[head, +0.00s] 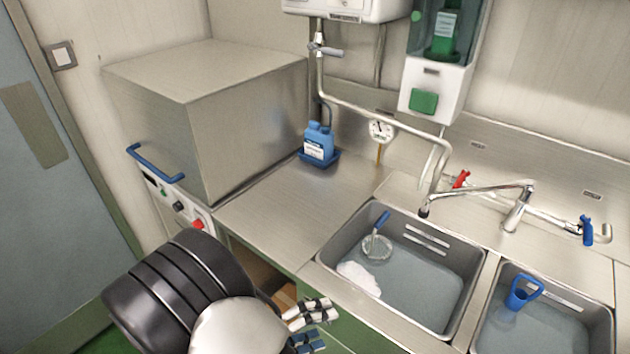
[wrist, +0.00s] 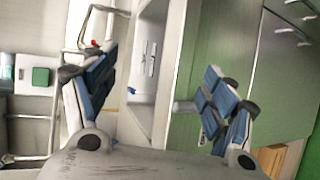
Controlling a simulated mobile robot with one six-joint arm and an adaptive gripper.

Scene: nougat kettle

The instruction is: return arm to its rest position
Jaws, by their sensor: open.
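My gripper (head: 312,325) is at the bottom of the head view, in front of the counter and below the left sink. Its white and blue fingers are partly cut off by the lower edge there. In the wrist view my gripper (wrist: 155,105) shows two blue-padded fingers spread wide apart. Nothing is between the fingers. My dark arm link and white wrist cover part of the cabinet front in the head view.
A steel box machine (head: 210,110) with a blue handle (head: 155,163) stands at left. The left sink (head: 425,290) holds a brush (head: 376,230) and foam; the right sink (head: 540,335) holds a blue jug (head: 523,292). A blue bottle (head: 318,145) stands on the counter (head: 290,210).

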